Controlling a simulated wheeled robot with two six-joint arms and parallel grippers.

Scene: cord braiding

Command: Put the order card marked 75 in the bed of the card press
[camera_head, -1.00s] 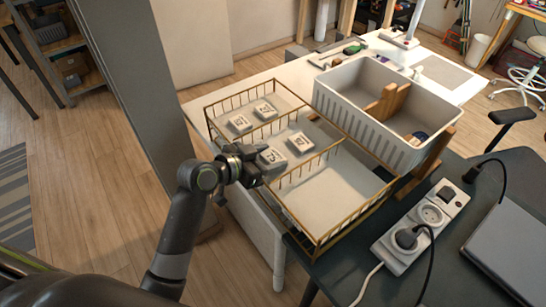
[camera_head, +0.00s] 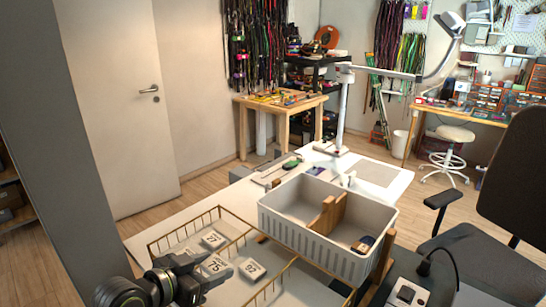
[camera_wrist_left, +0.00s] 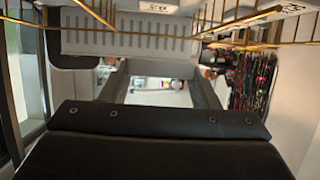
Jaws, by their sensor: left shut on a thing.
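The order card marked 75 (camera_head: 217,265) lies at the front left in the wire tray (camera_head: 274,284), in the head view. My left gripper (camera_head: 203,272) comes in from the left and is shut at this card's near edge. Its fingertips are partly hidden, so the exact grip is hard to see. The wrist view shows the dark gripper body and fingers, with wire bars along the top. I cannot pick out the card press with certainty. My right gripper is not in view.
Other white cards, one marked 92 (camera_head: 252,268) and one behind it (camera_head: 213,240), share the wire tray. A white ribbed bin (camera_head: 310,240) with a wooden divider stands right of it. The white table (camera_head: 150,232) has bare surface at left. A black chair (camera_head: 510,200) stands at right.

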